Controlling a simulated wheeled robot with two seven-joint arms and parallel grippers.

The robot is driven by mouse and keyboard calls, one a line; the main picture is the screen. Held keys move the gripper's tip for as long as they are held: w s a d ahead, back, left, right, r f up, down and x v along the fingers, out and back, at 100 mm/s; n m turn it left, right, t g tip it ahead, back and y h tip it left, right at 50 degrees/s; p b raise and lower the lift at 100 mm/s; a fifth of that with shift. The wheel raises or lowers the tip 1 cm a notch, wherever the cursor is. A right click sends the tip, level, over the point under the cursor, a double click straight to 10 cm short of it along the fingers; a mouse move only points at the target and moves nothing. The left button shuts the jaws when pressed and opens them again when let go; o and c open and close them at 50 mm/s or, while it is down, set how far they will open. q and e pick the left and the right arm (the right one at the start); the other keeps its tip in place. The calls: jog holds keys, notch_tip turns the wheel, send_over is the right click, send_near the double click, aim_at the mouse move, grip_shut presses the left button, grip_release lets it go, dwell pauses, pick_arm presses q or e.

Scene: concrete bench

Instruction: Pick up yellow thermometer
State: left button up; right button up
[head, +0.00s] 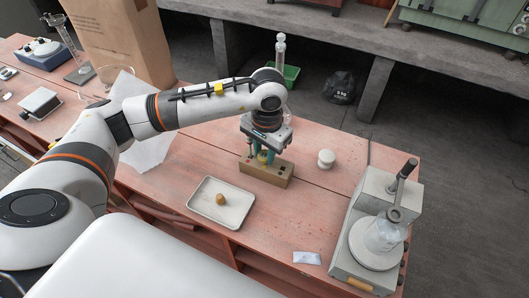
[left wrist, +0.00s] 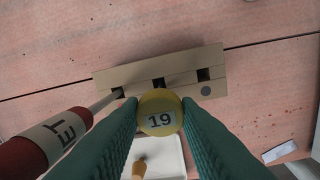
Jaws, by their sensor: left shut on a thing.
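The yellow thermometer (left wrist: 160,112) shows end-on in the left wrist view as a round yellow top with a "19" label. My left gripper (head: 264,151) points down over the tan block and is shut on it, with green fingers on both sides. In the head view only a little yellow (head: 263,158) shows between the fingers. The tan block (head: 277,177) has square holes, and the thermometer is over its middle; I cannot tell whether its lower end is still in a hole. My right gripper is not in view.
A red and white rod marked "ET" (left wrist: 60,133) runs to the block's left hole, close beside my left finger. A white tray (head: 240,190) holds a cork (head: 220,199). A white knob-shaped piece (head: 326,159) and a grey stand with a flask (head: 362,215) are to the right.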

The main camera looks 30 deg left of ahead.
pick_arm(q)
notch_tip(320, 180, up, 8)
jog(key=p, duration=0.2)
jog(key=shift+f+p, duration=0.2)
jog(key=shift+p, duration=0.2)
jog(key=w+d+b, duration=0.1)
jog(key=d+b, duration=0.4)
jog(key=d, duration=1.3)
jog(key=shift+r+p, duration=0.45)
jog(key=shift+r, duration=2.25)
